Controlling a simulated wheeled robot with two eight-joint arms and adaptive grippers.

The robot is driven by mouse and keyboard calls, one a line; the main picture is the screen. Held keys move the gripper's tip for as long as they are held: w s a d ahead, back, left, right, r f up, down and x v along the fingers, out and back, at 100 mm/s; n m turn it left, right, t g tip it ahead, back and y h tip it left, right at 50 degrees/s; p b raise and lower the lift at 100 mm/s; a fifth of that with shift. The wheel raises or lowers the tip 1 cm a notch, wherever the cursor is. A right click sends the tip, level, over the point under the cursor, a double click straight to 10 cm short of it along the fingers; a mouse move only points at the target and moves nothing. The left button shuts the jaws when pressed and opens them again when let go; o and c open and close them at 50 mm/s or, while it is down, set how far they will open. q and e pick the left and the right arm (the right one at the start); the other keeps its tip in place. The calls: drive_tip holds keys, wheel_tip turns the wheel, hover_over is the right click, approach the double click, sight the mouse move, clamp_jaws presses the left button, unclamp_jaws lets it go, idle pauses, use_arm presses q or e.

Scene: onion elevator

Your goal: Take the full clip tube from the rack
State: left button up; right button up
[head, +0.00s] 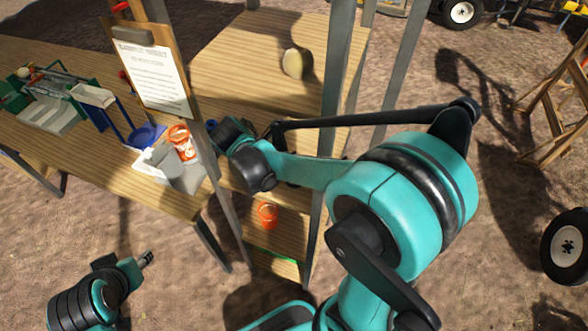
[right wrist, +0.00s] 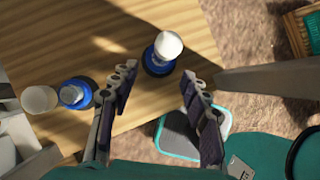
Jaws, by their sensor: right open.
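In the right wrist view, my right gripper (right wrist: 157,78) is open, with its two fingers apart and nothing between the pads. A white-topped object with a dark blue base (right wrist: 166,50) stands on the wooden surface just beyond the fingertips, between their lines. A second blue object with a pale cap (right wrist: 75,93) is left of the fingers. I cannot tell which, if either, is the full clip tube, and no rack is clearly identifiable. In the head view, my right gripper is beside the clipboard post, partly hidden by its own arm. My left gripper (head: 146,258) is low at left, away from the table.
A clipboard (head: 155,70) hangs by a metal post. Another orange cup (head: 268,213) is lower down. Metal posts flank my right arm.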

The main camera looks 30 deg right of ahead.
drive_tip(key=shift+d, duration=0.6)
drive_tip(key=d, duration=0.2)
drive_tip(key=shift+w+d, duration=0.2)
drive_tip(key=shift+d, duration=0.1)
drive_tip(key=x, duration=0.1)
drive_tip(key=b+x, duration=0.1)
drive_tip(key=shift+d+f, duration=0.1)
drive_tip(key=shift+d, duration=0.3)
drive_tip(key=shift+w+d+f, duration=0.15)
drive_tip(key=shift+f, duration=0.2)
clamp_jaws()
